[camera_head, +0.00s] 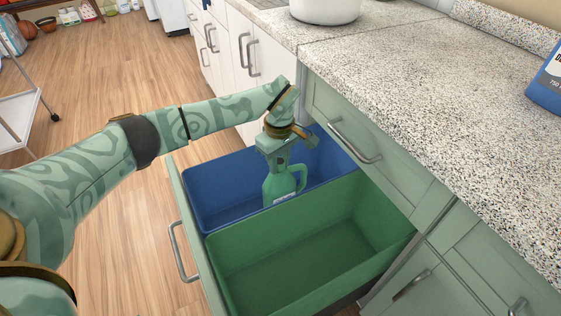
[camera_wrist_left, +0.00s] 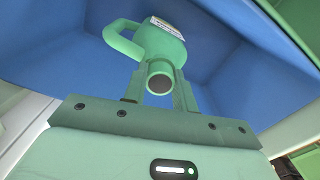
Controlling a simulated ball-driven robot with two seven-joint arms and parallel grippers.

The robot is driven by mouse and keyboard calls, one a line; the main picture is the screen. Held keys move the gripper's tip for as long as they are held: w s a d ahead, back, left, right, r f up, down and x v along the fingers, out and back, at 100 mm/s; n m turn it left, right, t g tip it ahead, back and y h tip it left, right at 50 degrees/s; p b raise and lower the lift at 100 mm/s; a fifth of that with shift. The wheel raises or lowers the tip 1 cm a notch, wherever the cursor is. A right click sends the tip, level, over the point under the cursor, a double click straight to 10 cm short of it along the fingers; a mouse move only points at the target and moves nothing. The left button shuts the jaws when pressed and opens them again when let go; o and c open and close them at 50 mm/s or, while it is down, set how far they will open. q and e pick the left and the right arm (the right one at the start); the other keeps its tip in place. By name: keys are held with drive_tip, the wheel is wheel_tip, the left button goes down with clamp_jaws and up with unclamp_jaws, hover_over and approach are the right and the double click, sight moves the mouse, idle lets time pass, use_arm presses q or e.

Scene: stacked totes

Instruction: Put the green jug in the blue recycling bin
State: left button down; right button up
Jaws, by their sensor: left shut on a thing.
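The green jug (camera_head: 279,185) has a side handle and a white label and hangs upright from my left gripper (camera_head: 277,152). The gripper is shut on the jug near its neck. The jug is over the blue recycling bin (camera_head: 222,186), close to the wall it shares with the green bin. The left wrist view shows the jug (camera_wrist_left: 160,45) between the fingers of my left gripper (camera_wrist_left: 158,88), with the blue bin's walls (camera_wrist_left: 60,65) around it. I cannot tell how deep the jug's base is. My right gripper is not in view.
An empty green bin (camera_head: 290,250) stands in front of the blue one in the pulled-out drawer, which has a metal handle (camera_head: 181,252). A speckled counter (camera_head: 420,90) with a white pot (camera_head: 325,10) and a blue bottle (camera_head: 546,88) is at right.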

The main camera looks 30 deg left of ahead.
use_arm(q)
drive_tip(key=shift+s+r, duration=0.1)
drive_tip(key=shift+f, duration=0.35)
drive_tip(key=c, duration=1.1)
unclamp_jaws()
drive_tip(key=shift+r, duration=0.1)
drive_tip(key=shift+r, duration=0.4)
drive_tip(key=shift+r+p, duration=2.85)
drive_tip(key=shift+r, duration=3.05)
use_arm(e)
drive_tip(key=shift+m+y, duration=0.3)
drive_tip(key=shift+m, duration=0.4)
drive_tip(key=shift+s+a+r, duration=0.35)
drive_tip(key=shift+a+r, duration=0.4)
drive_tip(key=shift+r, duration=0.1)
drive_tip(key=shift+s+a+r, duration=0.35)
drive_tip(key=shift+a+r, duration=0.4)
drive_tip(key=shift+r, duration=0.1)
